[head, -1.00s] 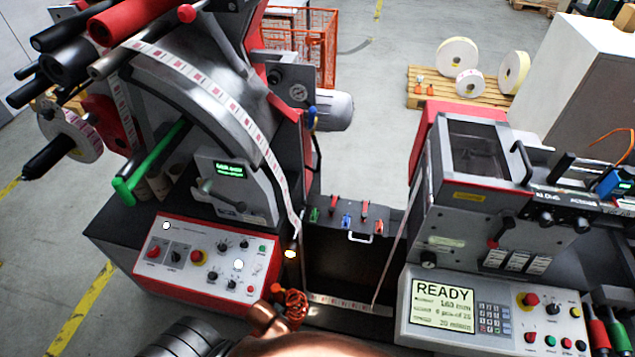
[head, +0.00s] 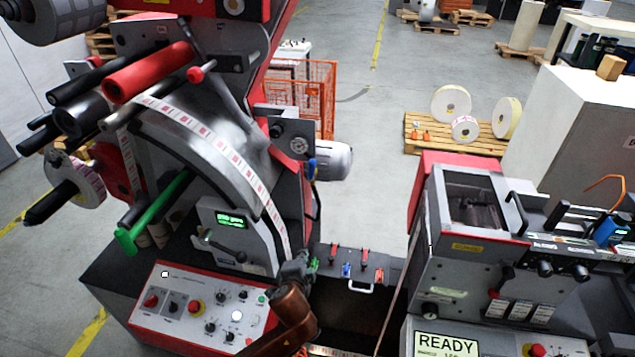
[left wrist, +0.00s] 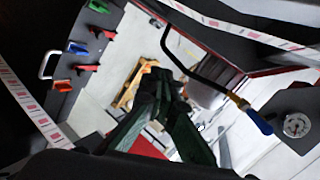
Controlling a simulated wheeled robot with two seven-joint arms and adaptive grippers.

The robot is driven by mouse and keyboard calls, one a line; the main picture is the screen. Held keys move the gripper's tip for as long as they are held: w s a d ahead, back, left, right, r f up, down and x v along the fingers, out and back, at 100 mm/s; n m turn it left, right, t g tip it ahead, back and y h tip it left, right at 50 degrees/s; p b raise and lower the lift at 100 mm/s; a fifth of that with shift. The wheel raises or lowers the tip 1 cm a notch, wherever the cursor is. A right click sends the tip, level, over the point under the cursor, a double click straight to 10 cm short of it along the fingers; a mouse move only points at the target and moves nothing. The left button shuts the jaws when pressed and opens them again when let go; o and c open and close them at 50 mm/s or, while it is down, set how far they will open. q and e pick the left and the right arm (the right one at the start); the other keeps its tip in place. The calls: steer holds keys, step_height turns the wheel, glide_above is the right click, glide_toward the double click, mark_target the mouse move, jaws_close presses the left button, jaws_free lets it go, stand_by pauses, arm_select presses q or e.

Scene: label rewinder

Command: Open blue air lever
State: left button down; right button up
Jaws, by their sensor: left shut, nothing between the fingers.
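The blue air lever (head: 312,170) hangs at the right side of the left machine, below a round pressure gauge (head: 299,146). In the left wrist view the blue lever (left wrist: 257,121) is at the right, at the end of a black hose with a brass fitting, beside the gauge (left wrist: 296,125). My left gripper (head: 296,266) is below the lever and apart from it, beside the paper strip. In the left wrist view its dark fingers (left wrist: 160,88) are shut and empty, left of the lever. My right gripper is not in view.
A small panel with red, green and blue levers (head: 347,270) and a white handle stands between the two machines. The printed paper strip (head: 262,190) runs down close to my left gripper. The right machine (head: 470,215) borders the gap. Open floor lies behind.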

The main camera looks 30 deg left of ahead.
mark_target(313, 174)
arm_select(q)
steer(key=w+d+r+m+t+y, duration=0.1)
steer(key=w+r+m+t, duration=0.25)
steer(key=r, duration=0.55)
steer(key=w+d+r+m+t+y, duration=0.1)
steer(key=w+r+m+t, duration=0.1)
steer(key=w+r, duration=0.5)
steer(key=w+a+r+p, duration=0.2)
steer(key=w+a, duration=0.4)
steer(key=a, duration=0.1)
steer(key=shift+w+a+r+p, duration=0.15)
steer(key=shift+a+r+p, duration=0.2)
steer(key=shift+p, duration=0.05)
steer(key=shift+a+r+n, duration=0.1)
steer(key=shift+a+n, duration=0.35)
steer(key=shift+a, duration=0.05)
steer(key=shift+s+a+r+n, duration=0.15)
steer(key=shift+s+n, duration=0.05)
steer(key=shift+n, duration=0.2)
steer(key=shift+a, duration=0.15)
